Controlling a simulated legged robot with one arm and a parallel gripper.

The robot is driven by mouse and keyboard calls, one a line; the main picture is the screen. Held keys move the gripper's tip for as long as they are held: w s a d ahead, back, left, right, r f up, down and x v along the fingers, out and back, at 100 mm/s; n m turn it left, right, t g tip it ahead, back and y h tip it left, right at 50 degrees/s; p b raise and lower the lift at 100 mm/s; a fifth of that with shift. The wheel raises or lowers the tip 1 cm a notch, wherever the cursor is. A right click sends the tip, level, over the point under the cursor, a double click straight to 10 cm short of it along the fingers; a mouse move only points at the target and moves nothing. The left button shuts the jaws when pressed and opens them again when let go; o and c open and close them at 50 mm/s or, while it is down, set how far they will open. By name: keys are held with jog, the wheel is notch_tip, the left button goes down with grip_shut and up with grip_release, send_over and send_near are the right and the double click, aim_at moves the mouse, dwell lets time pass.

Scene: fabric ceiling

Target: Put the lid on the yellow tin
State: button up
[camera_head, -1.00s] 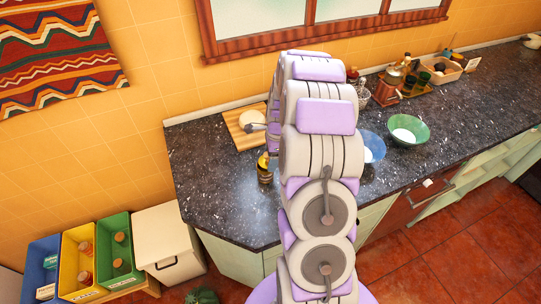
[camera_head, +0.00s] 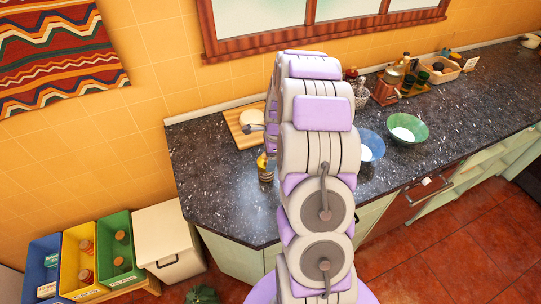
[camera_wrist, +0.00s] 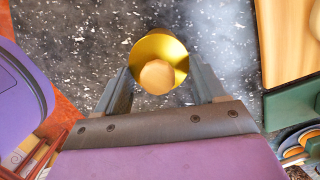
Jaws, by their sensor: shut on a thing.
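In the wrist view, my gripper (camera_wrist: 160,76) has its fingers on either side of a shiny gold-yellow round piece with a pale wooden knob (camera_wrist: 157,77), which looks like the lid (camera_wrist: 158,45). Its jaws are shut on it. It hangs over or at the dark speckled counter. In the head view, a small yellow thing (camera_head: 264,164) shows at the left edge of my arm, above the counter. It is too small to tell lid from tin there. I cannot tell whether the yellow tin stands beneath the lid, as the lid hides what is under it.
A wooden board (camera_head: 236,126) with a pale round item lies behind on the counter (camera_head: 215,185). A blue bowl (camera_head: 372,146) and a green bowl (camera_head: 408,130) stand to the right of my arm. The counter's front left is clear. Colored bins (camera_head: 118,250) stand on the left.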

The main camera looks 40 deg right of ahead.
jog(key=shift+d+f, duration=0.15)
jog(key=shift+d, duration=0.05)
jog(key=shift+f+p, duration=0.2)
jog(key=shift+p, duration=0.1)
jog(key=shift+a, duration=0.15)
jog(key=o, duration=1.1)
jog(key=shift+r+p, duration=1.85)
jog(key=shift+r, duration=1.7)
